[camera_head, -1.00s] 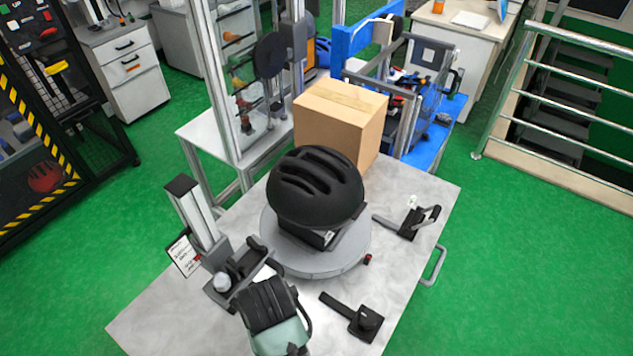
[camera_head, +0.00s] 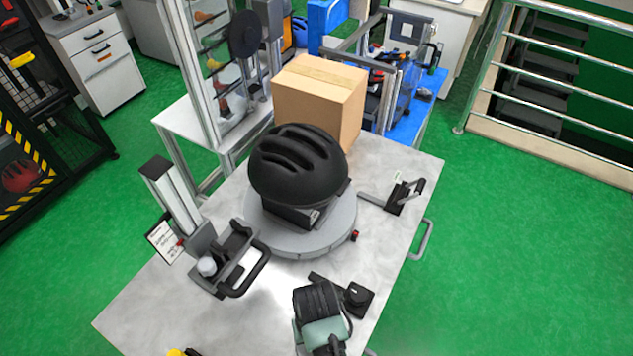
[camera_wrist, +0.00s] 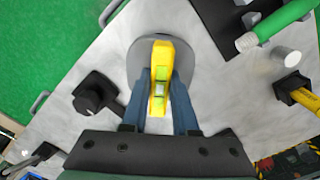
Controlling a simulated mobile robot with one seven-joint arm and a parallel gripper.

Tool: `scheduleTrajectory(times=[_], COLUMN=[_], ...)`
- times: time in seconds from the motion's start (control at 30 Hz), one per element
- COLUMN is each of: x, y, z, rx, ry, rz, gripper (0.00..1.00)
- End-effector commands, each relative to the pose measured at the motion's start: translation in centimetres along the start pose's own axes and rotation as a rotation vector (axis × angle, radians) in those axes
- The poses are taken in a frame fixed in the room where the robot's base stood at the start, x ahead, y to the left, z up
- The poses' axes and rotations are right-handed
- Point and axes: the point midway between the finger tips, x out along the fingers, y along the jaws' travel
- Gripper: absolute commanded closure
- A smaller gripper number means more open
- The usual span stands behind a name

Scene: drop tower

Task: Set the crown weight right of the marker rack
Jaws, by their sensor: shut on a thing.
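My gripper (camera_wrist: 160,100) is shut on a yellow piece with green parts, gripped between its two blue fingers. A round grey disc shows directly behind this piece; together they look like the crown weight (camera_wrist: 136,55). In the head view my gripper (camera_head: 322,338) is low in the picture, and its own body hides what it holds. In the wrist view a dark slab (camera_wrist: 222,22) with a green marker-like stick (camera_wrist: 285,22) over it lies at the upper right. It is probably the marker rack, apart from my gripper, and is cut off by the frame edge.
A black helmet (camera_head: 298,165) sits on a round turntable (camera_head: 285,243). A black knobbed block (camera_head: 358,298) lies beside my gripper, and a post stand (camera_head: 175,195) stands left. A yellow tool (camera_wrist: 305,98) and white cylinder (camera_wrist: 287,60) are at right in the wrist view.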

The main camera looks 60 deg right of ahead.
Motion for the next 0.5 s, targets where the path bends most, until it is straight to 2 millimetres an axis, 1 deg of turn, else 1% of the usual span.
scheduleTrajectory(times=[0.1, 0.2, 0.3, 0.5], x=[1.7, 2.7, 3.2, 3.2], y=[0.1, 0.1, 0.0, 0.0], z=[-0.1, -0.1, -0.1, -0.2], rx=[0.001, 0.001, 0.0, 0.0], ry=[0.0, 0.002, 0.002, 0.004], rz=[0.001, 0.001, 0.001, 0.0], gripper=[1.0, 1.0, 1.0, 1.0])
